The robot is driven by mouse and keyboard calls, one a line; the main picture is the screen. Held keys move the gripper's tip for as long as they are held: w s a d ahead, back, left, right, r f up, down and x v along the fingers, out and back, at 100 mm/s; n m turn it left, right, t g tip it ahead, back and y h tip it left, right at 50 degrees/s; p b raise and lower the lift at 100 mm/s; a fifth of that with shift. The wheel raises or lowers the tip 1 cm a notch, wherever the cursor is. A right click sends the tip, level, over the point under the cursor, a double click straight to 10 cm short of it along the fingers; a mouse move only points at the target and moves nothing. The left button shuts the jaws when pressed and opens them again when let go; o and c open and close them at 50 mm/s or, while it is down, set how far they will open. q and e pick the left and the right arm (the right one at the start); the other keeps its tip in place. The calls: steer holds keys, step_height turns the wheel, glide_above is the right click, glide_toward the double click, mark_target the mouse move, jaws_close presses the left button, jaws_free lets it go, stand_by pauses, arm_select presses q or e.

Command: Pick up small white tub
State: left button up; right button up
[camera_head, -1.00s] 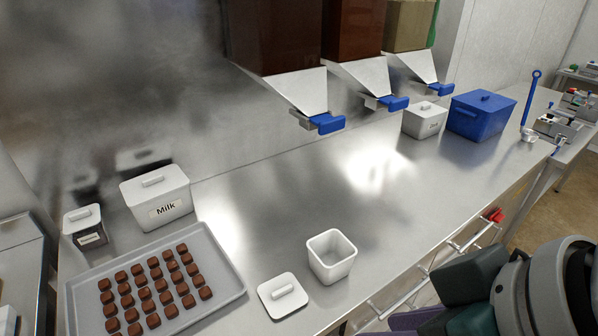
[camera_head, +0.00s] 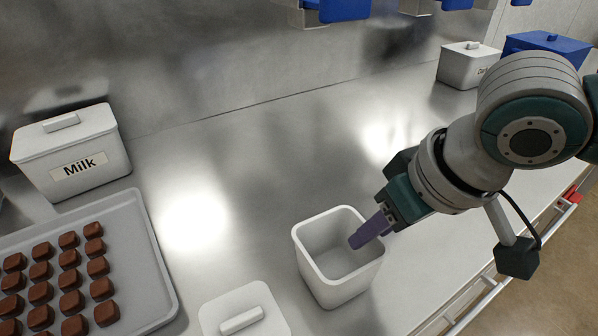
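The small white tub (camera_head: 330,270) is open, empty and upright on the steel counter, at the lower middle of the head view. Its white lid (camera_head: 243,312) lies flat on the counter to its left, partly cut off by the bottom edge. My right gripper (camera_head: 359,240) comes in from the right, with its purple fingertips over the tub's right rim and overlapping the opening. The two fingers are hard to tell apart, so I cannot see their gap or whether they touch the rim. My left gripper is not in view.
A lidded white Milk tub (camera_head: 80,165) stands at the left, behind a grey tray (camera_head: 150,250) of chocolates. Another white tub (camera_head: 462,68) and a blue one (camera_head: 540,42) stand at the back right. Blue-handled dispensers (camera_head: 343,10) hang above. The counter's middle is clear.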

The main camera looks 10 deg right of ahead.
mark_target(347, 253)
steer(key=b+x, duration=0.1)
steer(key=x, duration=0.4)
steer(key=shift+a+f, duration=0.1)
steer(key=shift+f, duration=0.25)
jaws_close()
stand_by(1.1)
